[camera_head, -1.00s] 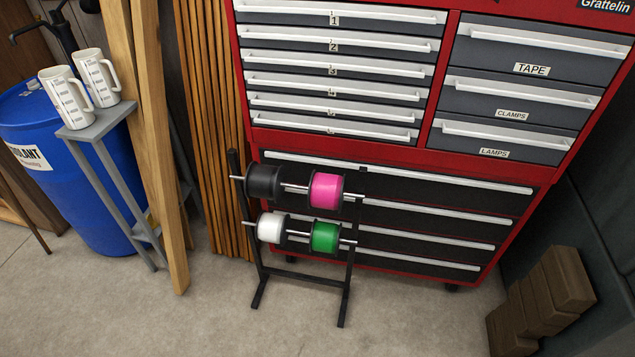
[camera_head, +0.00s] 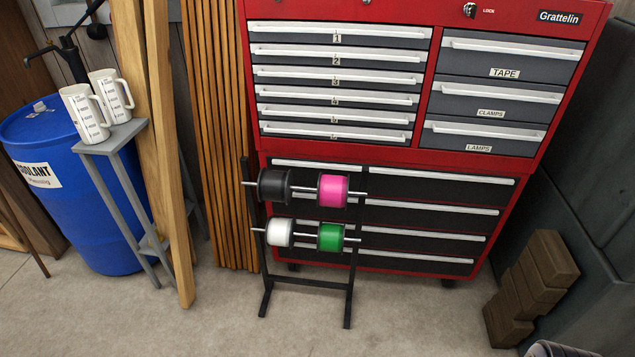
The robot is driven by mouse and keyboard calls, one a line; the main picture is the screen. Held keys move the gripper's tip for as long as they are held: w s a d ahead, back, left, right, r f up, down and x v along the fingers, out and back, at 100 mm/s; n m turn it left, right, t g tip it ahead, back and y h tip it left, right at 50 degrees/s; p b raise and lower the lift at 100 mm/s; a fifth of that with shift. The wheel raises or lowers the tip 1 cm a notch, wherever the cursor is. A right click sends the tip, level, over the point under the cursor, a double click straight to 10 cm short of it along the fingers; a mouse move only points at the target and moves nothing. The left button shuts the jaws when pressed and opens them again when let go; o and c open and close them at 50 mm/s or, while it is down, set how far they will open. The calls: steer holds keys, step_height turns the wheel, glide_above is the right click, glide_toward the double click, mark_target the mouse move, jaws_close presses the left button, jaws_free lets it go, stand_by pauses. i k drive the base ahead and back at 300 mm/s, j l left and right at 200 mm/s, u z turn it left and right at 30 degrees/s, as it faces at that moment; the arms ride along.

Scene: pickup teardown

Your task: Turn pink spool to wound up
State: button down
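The pink spool (camera_head: 332,190) sits on the upper rod of a black spool rack (camera_head: 349,293), at the right end of that rod. A black spool (camera_head: 272,185) is to its left on the same rod. A white spool (camera_head: 280,232) and a green spool (camera_head: 330,237) are on the lower rod. No loose end of the pink line can be made out at this size. My gripper is not clearly in view.
A red tool chest (camera_head: 434,105) with closed drawers stands right behind the rack. A blue drum (camera_head: 75,215) and a grey stand (camera_head: 112,140) with two white jugs are at left, beside leaning planks (camera_head: 150,150). Brown blocks (camera_head: 530,290) lie at right. The floor in front is clear.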

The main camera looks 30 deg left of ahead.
mark_target(332, 190)
steer(key=u, duration=1.15)
steer(key=i+l, duration=0.1)
steer(key=i, duration=0.55)
steer(key=i+l, duration=0.1)
steer(key=i, duration=0.6)
steer(key=j+u, duration=0.05)
